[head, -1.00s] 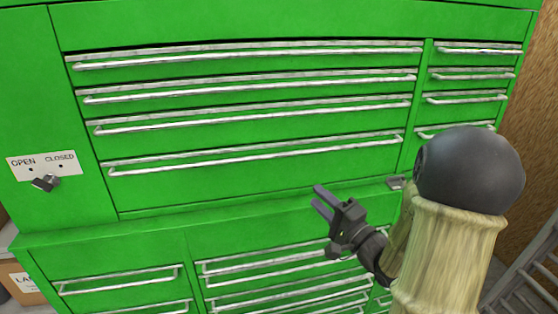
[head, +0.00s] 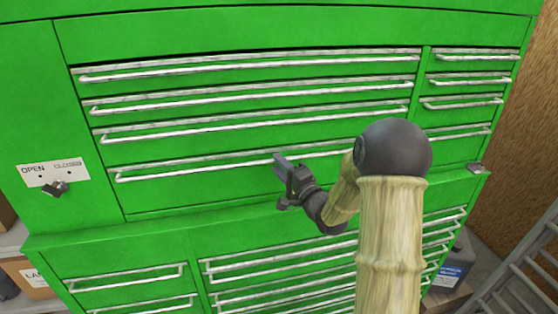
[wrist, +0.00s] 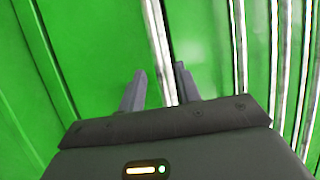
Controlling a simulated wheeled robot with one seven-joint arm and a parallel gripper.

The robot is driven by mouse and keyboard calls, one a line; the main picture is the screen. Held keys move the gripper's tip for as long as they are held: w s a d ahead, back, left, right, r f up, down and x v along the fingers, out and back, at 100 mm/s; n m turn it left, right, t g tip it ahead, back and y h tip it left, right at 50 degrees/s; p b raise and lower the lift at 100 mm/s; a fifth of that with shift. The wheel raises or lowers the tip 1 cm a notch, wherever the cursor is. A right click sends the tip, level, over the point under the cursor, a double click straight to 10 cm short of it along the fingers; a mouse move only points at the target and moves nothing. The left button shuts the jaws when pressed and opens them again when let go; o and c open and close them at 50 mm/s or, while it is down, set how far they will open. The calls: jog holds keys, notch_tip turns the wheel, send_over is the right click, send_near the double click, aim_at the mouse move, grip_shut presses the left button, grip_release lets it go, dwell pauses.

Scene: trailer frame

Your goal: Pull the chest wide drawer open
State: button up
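The green tool chest (head: 250,25) has a stack of wide drawers with long silver bar handles, all looking shut. The lowest wide drawer (head: 160,195) of the upper chest has its handle (head: 190,170) running across the front. My gripper (head: 279,162) is at this handle, near the middle of its length. In the wrist view, the two fingers of my gripper (wrist: 161,78) are apart, and a silver handle bar (wrist: 157,40) passes between them in the picture. I cannot tell whether the fingers touch it. The bar's part behind the gripper body is hidden.
A panel marked OPEN and CLOSED (head: 55,174) with a dark knob is at the left. Narrow drawers (head: 472,80) are at the right. The lower cabinet (head: 130,255) has more handles below a ledge. A ladder (head: 525,265) stands at the lower right.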

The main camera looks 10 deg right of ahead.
jog(key=shift+w+a, duration=0.15)
jog(key=shift+w, duration=0.25)
grip_shut()
